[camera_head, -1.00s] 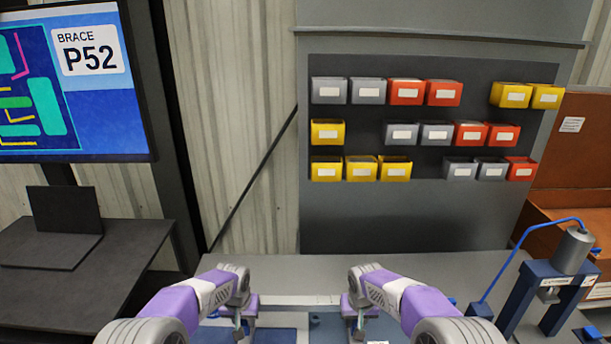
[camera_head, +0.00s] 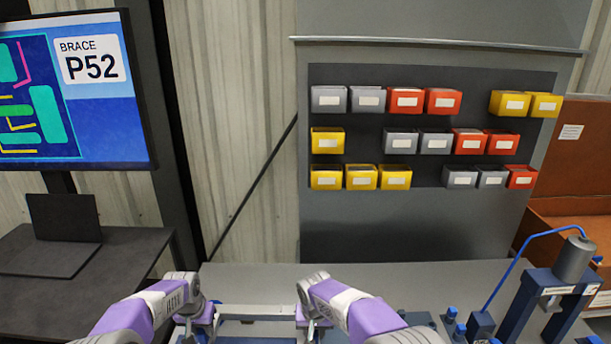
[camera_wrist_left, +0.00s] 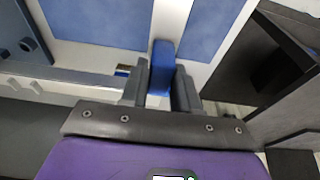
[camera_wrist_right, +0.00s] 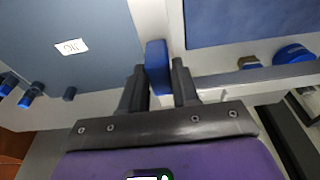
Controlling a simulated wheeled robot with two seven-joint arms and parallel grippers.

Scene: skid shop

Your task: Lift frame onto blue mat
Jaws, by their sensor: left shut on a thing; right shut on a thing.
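The frame is a pale metal piece; its far bar (camera_head: 252,309) shows between my grippers in the head view. My left gripper (camera_head: 192,328) is shut on a blue grip block (camera_wrist_left: 161,66) at the frame's left side. My right gripper (camera_head: 312,328) is shut on a matching blue block (camera_wrist_right: 157,66) at its right side. The blue mat (camera_wrist_left: 205,28) shows beyond the left block and inside the frame; it also shows in the right wrist view (camera_wrist_right: 228,20). The frame's near part is out of the head view. I cannot tell its height above the mat.
A grey-blue plate (camera_wrist_right: 70,35) with a white label and blue-capped posts lies right of the frame. A blue press (camera_head: 545,290) stands at the bench's right. A dark side table (camera_head: 75,265) is at left. Bins hang on the back panel (camera_head: 400,225).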

